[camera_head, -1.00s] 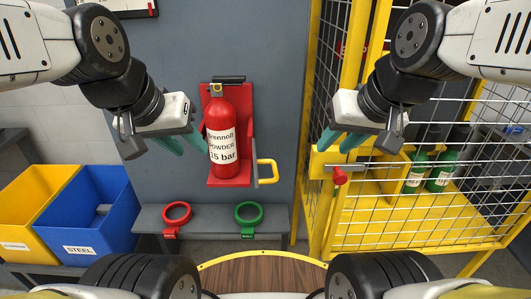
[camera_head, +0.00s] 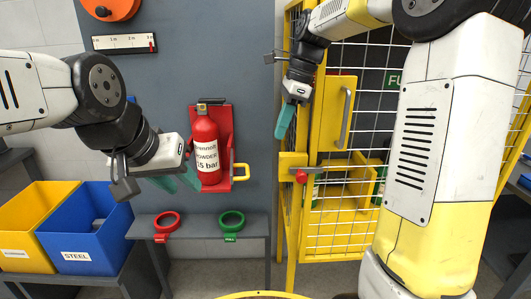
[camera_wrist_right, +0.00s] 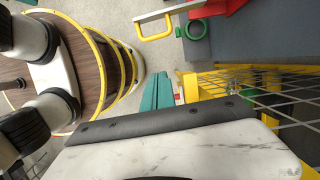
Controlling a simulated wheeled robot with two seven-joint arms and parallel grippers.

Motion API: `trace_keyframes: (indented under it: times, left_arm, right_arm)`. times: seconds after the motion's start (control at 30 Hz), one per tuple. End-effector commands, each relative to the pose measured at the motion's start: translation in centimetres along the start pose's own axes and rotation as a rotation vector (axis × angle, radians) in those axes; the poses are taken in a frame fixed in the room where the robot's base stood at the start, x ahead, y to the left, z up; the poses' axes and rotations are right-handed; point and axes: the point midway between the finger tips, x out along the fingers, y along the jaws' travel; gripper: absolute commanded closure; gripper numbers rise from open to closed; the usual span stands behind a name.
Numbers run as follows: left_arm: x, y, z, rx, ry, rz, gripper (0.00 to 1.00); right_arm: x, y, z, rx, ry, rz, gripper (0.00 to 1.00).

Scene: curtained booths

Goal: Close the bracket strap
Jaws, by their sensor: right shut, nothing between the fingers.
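The red fire extinguisher (camera_head: 206,150) stands upright in a red wall bracket (camera_head: 226,120). A yellow loop handle (camera_head: 241,172), seemingly on the bracket's strap, sticks out at the bracket's lower right, clear of the extinguisher's front. The handle also shows in the right wrist view (camera_wrist_right: 155,36). My left gripper (camera_head: 178,182) is left of and below the extinguisher's label, its teal fingers apart and empty. My right gripper (camera_head: 284,122) is raised to the right of the bracket, by the yellow cage. Its fingers (camera_wrist_right: 157,92) are together with nothing between them, apart from the handle.
The yellow mesh cage (camera_head: 290,215) with a red-knobbed latch (camera_head: 301,176) stands to the right. A grey bench (camera_head: 200,224) below carries a red ring (camera_head: 167,222) and a green ring (camera_head: 231,221). Yellow and blue bins (camera_head: 85,240) stand at left.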

Motion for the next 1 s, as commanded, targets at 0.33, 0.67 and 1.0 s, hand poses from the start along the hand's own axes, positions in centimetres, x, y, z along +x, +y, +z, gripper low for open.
trace_keyframes:
  times: [0.33,0.67,1.0]
  left_arm:
    - [0.0,0.0,0.0,0.000,0.000,0.000,0.64]
    - [0.0,0.0,0.0,0.000,0.000,0.000,0.64]
    - [0.0,0.0,0.0,0.000,0.000,0.000,0.64]
  right_arm:
    - [6.3,0.1,-0.1,-0.002,0.001,0.005,1.00]
    - [10.9,0.1,2.2,-0.006,0.001,0.000,1.00]
    - [11.5,0.1,3.5,-0.003,0.001,-0.002,1.00]
